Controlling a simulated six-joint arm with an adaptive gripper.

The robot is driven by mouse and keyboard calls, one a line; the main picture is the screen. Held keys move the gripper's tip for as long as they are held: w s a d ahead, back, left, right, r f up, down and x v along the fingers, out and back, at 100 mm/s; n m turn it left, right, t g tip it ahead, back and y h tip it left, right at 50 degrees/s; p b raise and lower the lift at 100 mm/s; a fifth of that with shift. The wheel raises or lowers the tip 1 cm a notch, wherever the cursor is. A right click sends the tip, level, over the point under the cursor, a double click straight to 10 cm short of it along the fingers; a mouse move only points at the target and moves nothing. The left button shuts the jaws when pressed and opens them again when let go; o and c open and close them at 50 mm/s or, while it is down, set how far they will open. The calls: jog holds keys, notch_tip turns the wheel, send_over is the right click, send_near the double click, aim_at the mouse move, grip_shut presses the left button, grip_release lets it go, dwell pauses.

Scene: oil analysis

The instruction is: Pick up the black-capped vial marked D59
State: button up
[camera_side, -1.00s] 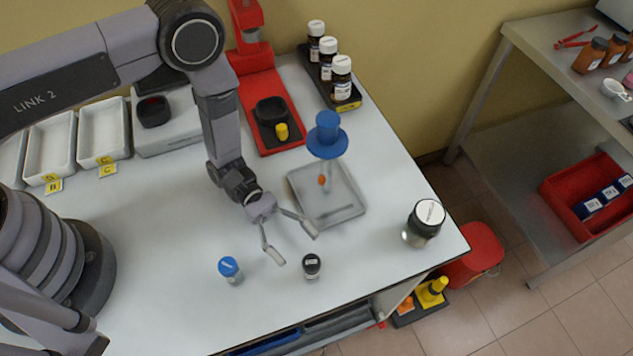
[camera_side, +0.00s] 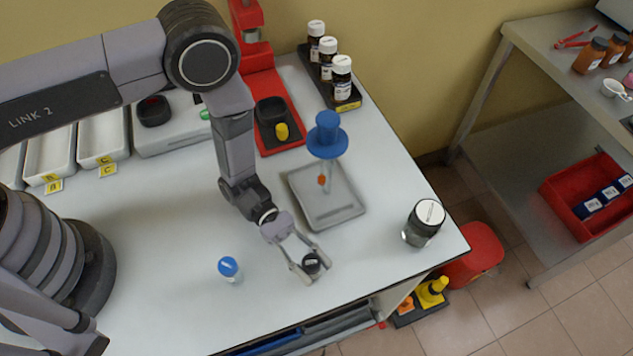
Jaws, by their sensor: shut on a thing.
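The black-capped vial (camera_side: 311,263) stands near the front edge of the white table. My gripper (camera_side: 311,267) is around it, with one finger on each side, and is shut on it. The fingers hide much of the vial's body, and its marking cannot be read. The vial looks upright, and I cannot tell whether it is lifted off the table.
A blue-capped vial (camera_side: 229,269) stands to the left. A grey tray (camera_side: 333,212) with a blue funnel-like piece (camera_side: 327,135) is behind. The table's front edge is close.

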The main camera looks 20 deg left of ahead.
grip_shut()
